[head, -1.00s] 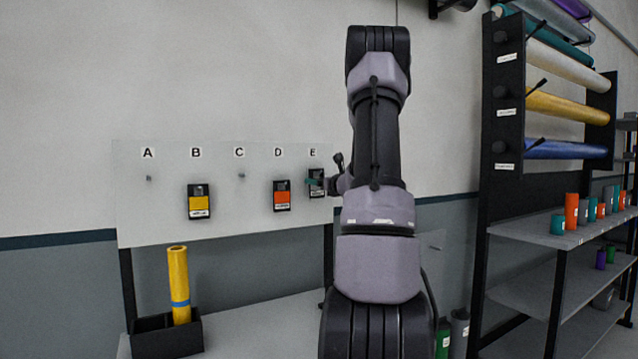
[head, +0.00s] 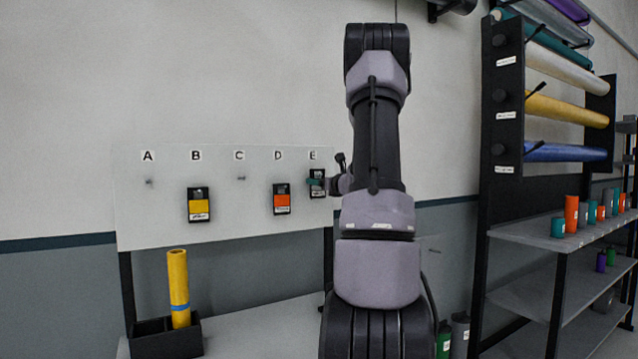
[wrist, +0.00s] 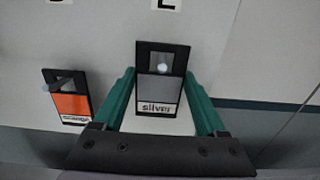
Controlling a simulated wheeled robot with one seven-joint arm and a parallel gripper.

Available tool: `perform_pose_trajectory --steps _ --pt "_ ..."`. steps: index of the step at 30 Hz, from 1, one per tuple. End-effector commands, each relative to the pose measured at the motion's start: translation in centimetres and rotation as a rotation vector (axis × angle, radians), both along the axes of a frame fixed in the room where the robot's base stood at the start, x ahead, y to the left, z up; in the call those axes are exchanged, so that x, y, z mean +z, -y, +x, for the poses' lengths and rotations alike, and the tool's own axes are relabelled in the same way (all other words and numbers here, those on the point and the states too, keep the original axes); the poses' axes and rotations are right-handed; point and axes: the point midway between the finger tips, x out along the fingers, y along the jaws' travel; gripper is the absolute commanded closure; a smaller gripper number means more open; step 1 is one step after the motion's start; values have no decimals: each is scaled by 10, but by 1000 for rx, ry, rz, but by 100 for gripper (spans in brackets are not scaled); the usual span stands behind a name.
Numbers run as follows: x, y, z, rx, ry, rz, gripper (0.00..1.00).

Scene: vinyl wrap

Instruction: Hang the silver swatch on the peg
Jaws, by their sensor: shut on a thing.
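The silver swatch (wrist: 155,90) is a dark card with a grey panel and a "silver" label, upright at the board under letter E. It also shows in the head view (head: 318,190), partly covered by a teal finger. My gripper (wrist: 161,97) is shut on it, with one teal finger at each side. A pale round peg tip (wrist: 163,68) shows in the window at the top of the swatch. I cannot tell how deep the peg sits in it.
On the pegboard (head: 150,225), a yellow swatch (head: 198,206) hangs at B and an orange swatch (head: 282,200) at D, close to my gripper's left. Pegs A (head: 149,182) and C (head: 241,178) are bare. A roll rack (head: 500,180) stands at the right.

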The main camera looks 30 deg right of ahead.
Motion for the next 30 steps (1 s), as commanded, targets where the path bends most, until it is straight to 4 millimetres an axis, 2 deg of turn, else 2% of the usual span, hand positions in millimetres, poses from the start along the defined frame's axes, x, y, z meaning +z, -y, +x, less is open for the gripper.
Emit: perform_pose_trajectory --steps 30 --pt "2 -2 -50 -1 2 0 79"
